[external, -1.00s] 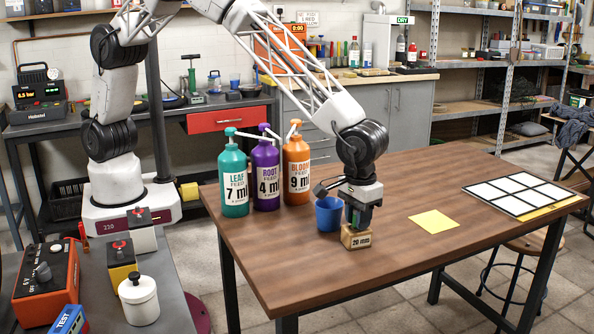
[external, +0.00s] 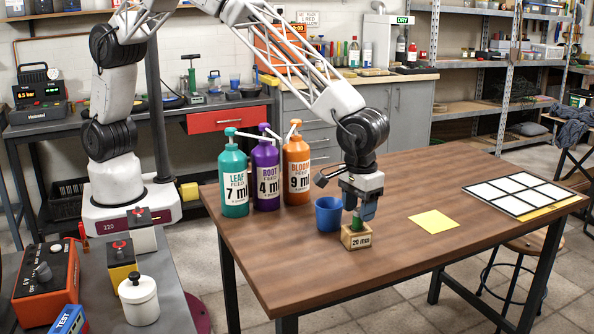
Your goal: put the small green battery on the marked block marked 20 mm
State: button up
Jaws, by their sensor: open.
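The wooden block marked 20 mm (external: 356,241) sits on the brown table near its front edge. The small green battery (external: 356,224) stands upright on top of this block. My gripper (external: 361,212) is open, just above and slightly to the right of the battery. From this view the fingers look clear of the battery, though part of its top may be hidden behind them.
A blue cup (external: 328,214) stands close behind and left of the block. Three pump bottles, teal (external: 233,184), purple (external: 266,180) and orange (external: 297,172), stand at the table's left. A yellow sheet (external: 433,221) and a white-squared board (external: 522,193) lie to the right.

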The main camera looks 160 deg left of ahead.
aim_at(358, 209)
notch_tip(358, 209, up, 9)
jog(key=shift+r, duration=0.2)
dwell(0.3)
dwell(0.8)
jog(key=s+d+r+m, duration=0.3)
jog(key=s+d+r, duration=0.25)
jog(key=d, duration=0.55)
jog(key=s+d+r+m+t, duration=0.1)
jog(key=s+d+r+m, duration=0.4)
jog(key=d, duration=0.7)
jog(key=s+d+r+m, duration=0.2)
jog(key=s+d+r, duration=0.45)
jog(key=d, duration=0.45)
jog(key=s+d+f+m, duration=0.1)
jog(key=s+d+m, duration=0.2)
jog(key=s+d, duration=0.3)
jog(key=s+d+m+t, duration=0.1)
jog(key=s+d+m, duration=0.2)
jog(key=s, duration=1)
jog(key=s+d+f+m, duration=0.1)
jog(key=s+d+m, duration=0.3)
jog(key=s+d, duration=0.5)
jog(key=shift+s+d+f+t, duration=0.25)
jog(key=shift+s+f+t, duration=0.05)
jog(key=shift+s, duration=0.45)
